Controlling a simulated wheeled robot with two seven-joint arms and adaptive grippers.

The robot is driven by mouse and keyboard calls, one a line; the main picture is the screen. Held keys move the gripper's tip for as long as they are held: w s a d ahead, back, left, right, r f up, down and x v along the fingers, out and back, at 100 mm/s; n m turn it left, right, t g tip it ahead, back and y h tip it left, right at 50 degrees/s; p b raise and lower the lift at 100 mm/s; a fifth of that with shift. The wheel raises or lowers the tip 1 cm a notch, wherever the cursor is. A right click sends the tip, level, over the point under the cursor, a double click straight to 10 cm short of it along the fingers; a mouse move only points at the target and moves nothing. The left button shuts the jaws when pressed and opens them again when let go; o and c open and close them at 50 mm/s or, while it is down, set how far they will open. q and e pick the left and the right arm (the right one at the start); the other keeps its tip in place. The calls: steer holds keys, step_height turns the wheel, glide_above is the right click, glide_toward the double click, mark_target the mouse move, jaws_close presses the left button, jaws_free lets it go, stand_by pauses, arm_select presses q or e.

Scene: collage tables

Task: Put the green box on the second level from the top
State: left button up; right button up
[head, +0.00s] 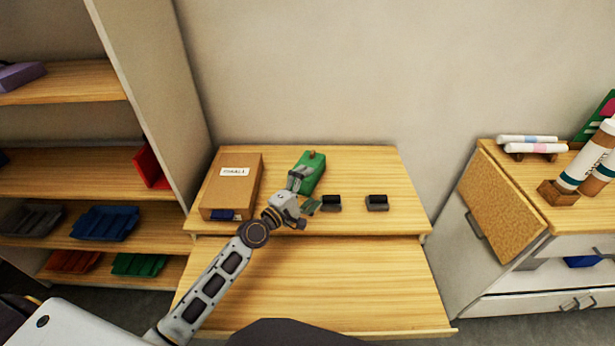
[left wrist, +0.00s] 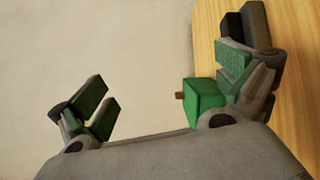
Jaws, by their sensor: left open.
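The green box (head: 307,170), with a small brown knob, sits at the back middle of the wooden desk. My left gripper (head: 304,193) is open just in front of it, one finger overlapping the box's near side in the head view. In the left wrist view the green box (left wrist: 205,101) shows between the spread fingers (left wrist: 165,95), close to the right finger, which hides part of it. I cannot tell if they touch. A wooden shelf unit stands at the left; a board (head: 75,82) and several lower levels show, its top out of view. My right gripper is not in view.
A brown cardboard box (head: 232,187) lies left of the green box. Two small dark objects (head: 331,202) (head: 377,202) are to the right. The shelves hold a red item (head: 151,165) and trays such as a blue one (head: 105,223). A cabinet with bottles (head: 587,160) stands right.

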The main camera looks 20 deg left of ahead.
mark_target(298, 193)
arm_select(q)
steer(key=a+f+n+y, duration=0.1)
steer(key=a+f+n, duration=0.1)
steer(key=n, duration=0.3)
steer(key=a+f+n+t+y, duration=0.1)
steer(key=a+f+n+y, duration=0.1)
steer(key=n, duration=0.4)
steer(key=a+f+n+y, duration=0.2)
steer(key=a+n, duration=0.1)
steer(key=n, duration=0.3)
steer(key=shift+s+f+b, duration=0.1)
steer(key=shift+s+b, duration=0.25)
steer(key=shift+b, duration=0.05)
steer(key=shift+a+f+n+y, duration=0.3)
steer(key=shift+f+n+y, duration=0.25)
steer(key=shift+n, duration=0.55)
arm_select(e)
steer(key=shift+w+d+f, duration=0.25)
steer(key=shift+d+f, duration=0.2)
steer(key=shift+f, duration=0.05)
arm_select(q)
steer(key=shift+w+d+r, duration=0.1)
steer(key=shift+w+d, duration=0.1)
steer(key=shift+w, duration=1.7)
steer(key=shift+w+d, duration=0.15)
steer(key=shift+w, duration=0.9)
steer(key=shift+w+d, duration=0.1)
steer(key=shift+w, duration=1.15)
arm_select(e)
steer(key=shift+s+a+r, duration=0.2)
